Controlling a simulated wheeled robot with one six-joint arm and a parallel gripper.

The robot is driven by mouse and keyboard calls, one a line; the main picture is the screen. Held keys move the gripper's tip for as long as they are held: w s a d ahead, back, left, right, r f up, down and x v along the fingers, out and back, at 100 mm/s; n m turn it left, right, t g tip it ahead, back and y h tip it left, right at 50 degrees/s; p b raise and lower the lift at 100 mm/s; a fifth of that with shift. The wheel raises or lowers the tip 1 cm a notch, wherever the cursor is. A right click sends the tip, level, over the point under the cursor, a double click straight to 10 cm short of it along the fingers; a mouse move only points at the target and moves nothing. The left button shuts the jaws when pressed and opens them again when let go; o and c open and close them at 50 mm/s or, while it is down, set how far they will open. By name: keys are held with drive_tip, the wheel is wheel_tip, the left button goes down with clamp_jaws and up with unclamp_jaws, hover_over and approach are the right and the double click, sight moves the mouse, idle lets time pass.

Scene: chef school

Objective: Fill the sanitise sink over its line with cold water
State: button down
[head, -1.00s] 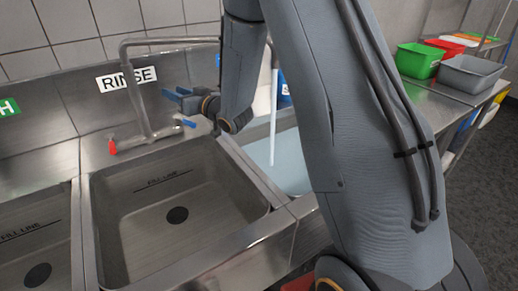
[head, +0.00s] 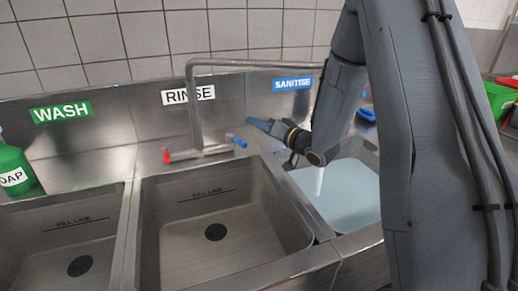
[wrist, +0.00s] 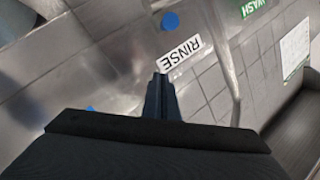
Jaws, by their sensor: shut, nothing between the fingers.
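The sanitise sink (head: 345,195) stands at the right under the blue SANITISE sign (head: 292,84). It holds pale water. My arm hides part of it, and I cannot see its fill line. The tap spout (head: 255,63) reaches right from the rinse sink's back edge, its end hidden behind my arm. A white water stream (head: 320,180) falls into the sanitise sink. The tap has a red handle (head: 166,156) on the left and a blue handle (head: 240,142) on the right. My gripper (head: 252,121) is shut and empty, above and right of the blue handle, apparently apart. Its fingers show in the wrist view (wrist: 160,84).
The rinse sink (head: 285,205) and wash sink (head: 100,205) look empty, with fill lines and drains visible. A green soap bottle (head: 14,168) stands at the far left. A green tub (head: 500,102) is at the far right. The splashback is close behind my gripper.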

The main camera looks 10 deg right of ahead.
sight(237, 142)
drive_tip(key=s+d+f+m+g+y+b, duration=0.2)
drive_tip(key=s+d+f+m, duration=0.3)
drive_tip(key=s+d+m, duration=0.3)
drive_tip(key=shift+n, duration=0.7)
drive_tip(key=x, duration=0.3)
drive_tip(key=p+x, duration=0.1)
drive_tip(key=x, duration=0.2)
drive_tip(key=p+x, duration=0.1)
drive_tip(key=x, duration=0.2)
drive_tip(key=shift+w+d+r, duration=0.15)
drive_tip(key=shift+w+d, duration=0.15)
drive_tip(key=shift+w, duration=0.2)
drive_tip(key=shift+s+a+f+p, duration=0.15)
drive_tip(key=shift+s+a+p, duration=0.15)
drive_tip(key=shift+a, duration=0.3)
drive_tip(key=shift+s+a+f+p, duration=0.2)
drive_tip(key=shift+a+p, duration=0.1)
drive_tip(key=shift+a, duration=0.35)
drive_tip(key=shift+s+a+f+p, duration=0.15)
drive_tip(key=shift+s+a+p, duration=0.15)
drive_tip(key=shift+a, duration=0.3)
